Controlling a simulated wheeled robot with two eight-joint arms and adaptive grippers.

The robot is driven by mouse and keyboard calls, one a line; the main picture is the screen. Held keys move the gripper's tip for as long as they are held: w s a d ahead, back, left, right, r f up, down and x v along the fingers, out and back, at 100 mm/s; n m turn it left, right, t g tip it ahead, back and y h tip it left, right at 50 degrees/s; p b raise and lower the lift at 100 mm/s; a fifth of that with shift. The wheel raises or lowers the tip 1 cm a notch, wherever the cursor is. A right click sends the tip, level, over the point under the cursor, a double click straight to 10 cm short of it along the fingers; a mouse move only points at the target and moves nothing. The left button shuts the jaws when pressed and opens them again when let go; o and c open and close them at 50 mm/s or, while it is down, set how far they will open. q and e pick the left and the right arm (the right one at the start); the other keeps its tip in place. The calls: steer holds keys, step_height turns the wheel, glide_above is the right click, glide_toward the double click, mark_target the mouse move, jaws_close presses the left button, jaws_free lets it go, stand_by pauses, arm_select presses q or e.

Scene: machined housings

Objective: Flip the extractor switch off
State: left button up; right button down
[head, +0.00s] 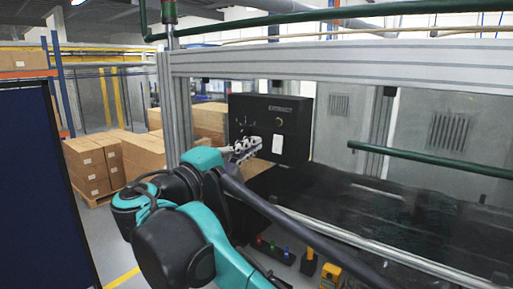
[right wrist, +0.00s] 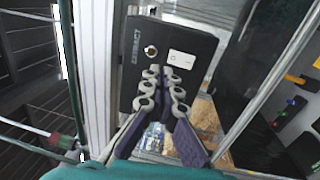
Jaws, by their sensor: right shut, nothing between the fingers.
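The extractor switch is a white rocker on a black control box (head: 240,112). It shows as a white plate (head: 278,144) in the head view and more clearly as a rocker (right wrist: 182,58) in the right wrist view. There, the box face carries an "EXTRACT" label (right wrist: 136,46) and a round knob (right wrist: 151,51) beside the switch. Which way the rocker is tipped is too small to tell. My right gripper (head: 257,143) is shut and empty, its fingertips (right wrist: 162,71) close to the box, near the switch's edge. I cannot tell whether they touch.
An aluminium post (head: 175,105) stands left of the box, and a frame beam (head: 340,62) crosses above. A dark conveyor belt (head: 350,205) with a metal rail (head: 350,238) lies to the right. Stacked cartons (head: 95,165) stand behind left. A dark blue panel (head: 45,190) fills the left edge.

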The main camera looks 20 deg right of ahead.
steer(key=r+b+v, duration=0.1)
steer(key=b+v, duration=0.1)
steer(key=v, duration=0.5)
steer(key=d+f+g+y+b, duration=0.15)
steer(key=d+f+b, duration=0.3)
steer(key=f, duration=0.75)
steer(key=d+f+g+y+b, duration=0.15)
steer(key=d+f+b, duration=0.3)
steer(key=f, duration=0.75)
steer(key=d+f+g+y+b, duration=0.1)
steer(key=d+f+y+b, duration=0.3)
steer(key=f, duration=0.8)
arm_select(q)
step_height(320, 180, down, 37)
steer(key=w+d+b, duration=0.1)
steer(key=b, duration=2.1)
steer(key=shift+f, duration=0.2)
arm_select(e)
steer(key=s+f+m+y, duration=0.2)
steer(key=s+f, duration=0.1)
steer(key=f, duration=1.3)
steer(key=s+a+f+m+y, duration=0.1)
steer(key=s+f+m+y, duration=0.2)
steer(key=f, duration=1.3)
steer(key=s+f+m+y, duration=0.2)
steer(key=s+f, duration=0.3)
steer(key=f, duration=1.1)
steer(key=shift+a+f+m+g+y, duration=0.3)
steer(key=shift+a+f+g+y, duration=0.1)
steer(key=shift+y, duration=0.3)
